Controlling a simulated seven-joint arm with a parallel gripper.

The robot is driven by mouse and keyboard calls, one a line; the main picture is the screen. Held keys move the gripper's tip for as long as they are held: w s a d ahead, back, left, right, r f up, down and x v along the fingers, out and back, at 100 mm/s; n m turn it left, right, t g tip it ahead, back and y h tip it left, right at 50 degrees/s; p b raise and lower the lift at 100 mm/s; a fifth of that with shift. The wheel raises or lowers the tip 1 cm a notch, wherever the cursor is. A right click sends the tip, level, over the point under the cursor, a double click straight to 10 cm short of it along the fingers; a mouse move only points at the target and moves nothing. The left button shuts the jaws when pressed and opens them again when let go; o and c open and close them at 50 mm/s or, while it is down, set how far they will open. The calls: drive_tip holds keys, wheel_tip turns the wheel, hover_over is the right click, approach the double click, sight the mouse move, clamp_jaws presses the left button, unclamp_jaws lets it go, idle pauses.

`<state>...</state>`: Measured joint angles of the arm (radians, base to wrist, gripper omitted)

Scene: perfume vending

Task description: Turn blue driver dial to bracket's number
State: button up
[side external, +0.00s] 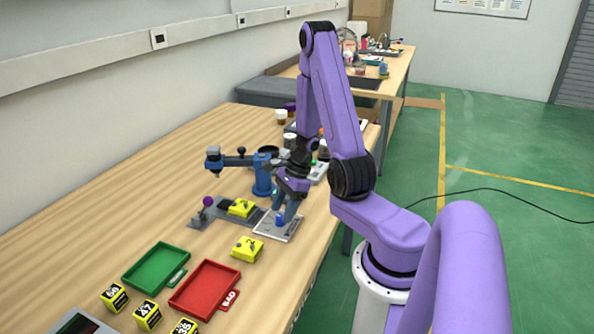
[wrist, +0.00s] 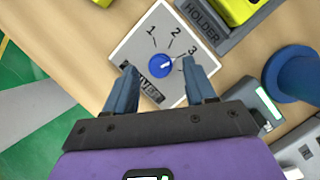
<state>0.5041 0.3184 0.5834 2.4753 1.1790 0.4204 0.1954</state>
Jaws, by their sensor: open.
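The blue driver dial (wrist: 160,65) sits on a light grey plate (wrist: 131,51) marked 1, 2 and 3; it also shows in the side view (side external: 281,220). Its white pointer mark faces right, roughly toward the 3. My gripper (wrist: 161,73) is open, with one finger on each side of the dial; contact cannot be told. In the side view my gripper (side external: 289,208) is low over the plate. A yellow bracket (side external: 247,249) with what looks like a 2 lies on the table. Another yellow bracket (side external: 240,208) sits at the grey holder (wrist: 214,22); its number is unclear.
A blue driver arm on a post (side external: 262,178) stands behind the plate. A green tray (side external: 156,267), a red tray (side external: 205,287) marked BAD and several numbered yellow cubes (side external: 148,315) are at the front. Bottles and jars stand farther back. Bare table lies at left.

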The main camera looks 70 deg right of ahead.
drive_tip(key=v, duration=1.5)
drive_tip(key=shift+r, duration=0.35)
drive_tip(key=shift+s, duration=0.15)
drive_tip(key=a+r+n+g+h, duration=0.1)
drive_tip(key=a+n+g+h, duration=0.15)
drive_tip(key=a+n, duration=1.4)
drive_tip(key=s+a+r+n, duration=0.1)
drive_tip(key=s+a+n, duration=0.9)
drive_tip(key=n, duration=1.1)
drive_tip(key=shift+s+a+r+h, duration=0.35)
drive_tip(key=shift+s+a+h, duration=0.1)
drive_tip(key=shift+s, duration=0.5)
